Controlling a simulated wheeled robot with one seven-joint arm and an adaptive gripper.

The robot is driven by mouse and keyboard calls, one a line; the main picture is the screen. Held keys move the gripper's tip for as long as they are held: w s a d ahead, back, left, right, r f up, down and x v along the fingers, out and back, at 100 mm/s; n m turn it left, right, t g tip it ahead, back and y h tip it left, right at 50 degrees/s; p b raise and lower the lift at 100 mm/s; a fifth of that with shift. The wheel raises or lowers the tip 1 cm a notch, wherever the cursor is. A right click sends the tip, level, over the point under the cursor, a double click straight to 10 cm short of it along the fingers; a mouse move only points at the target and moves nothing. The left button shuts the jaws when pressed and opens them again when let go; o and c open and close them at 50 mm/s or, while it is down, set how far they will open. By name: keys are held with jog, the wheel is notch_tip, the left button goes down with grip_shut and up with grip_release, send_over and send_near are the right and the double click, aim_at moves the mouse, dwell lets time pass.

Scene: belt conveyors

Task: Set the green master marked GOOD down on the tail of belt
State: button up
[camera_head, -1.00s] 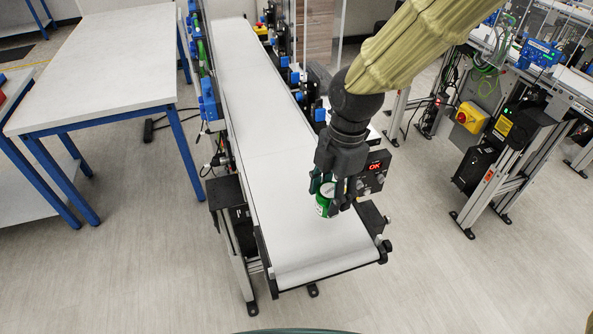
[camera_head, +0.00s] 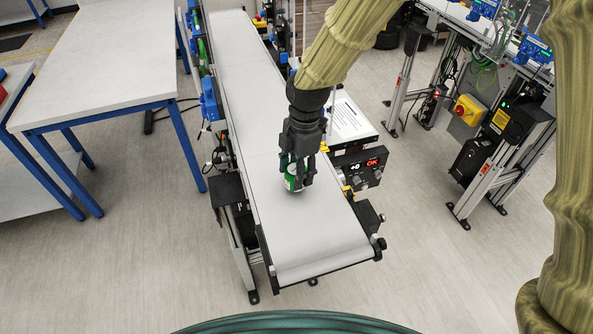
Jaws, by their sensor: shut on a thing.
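The green master (camera_head: 291,183), a small green cylinder with a white label, is between the fingers of my gripper (camera_head: 296,180). My gripper points down over the near part of the white belt (camera_head: 318,239) and is shut on the master. The master's base is at or just above the belt surface; I cannot tell if it touches. The GOOD marking is too small to read. The gripper's fingers hide part of the master.
A control box (camera_head: 361,168) with a red OK display stands at the belt's right edge, beside a white sheet (camera_head: 347,119). A white table with blue legs (camera_head: 98,62) stands at left. Another conveyor frame with a yellow switch (camera_head: 467,110) is at right. The belt's near end is clear.

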jog(key=shift+w+f, duration=0.15)
jog(key=shift+f, duration=0.65)
jog(key=shift+f, duration=0.1)
jog(key=o, duration=1.2)
jog(key=shift+f, duration=0.1)
jog(key=r+b, duration=0.1)
jog(key=r, duration=0.3)
jog(key=r+b, duration=0.1)
jog(key=r, duration=0.3)
jog(key=d+r+b, duration=0.1)
jog(key=r, duration=0.3)
jog(key=shift+w+d+r+b, duration=0.1)
jog(key=shift+w+r+b, duration=0.05)
jog(key=shift+w+b, duration=0.2)
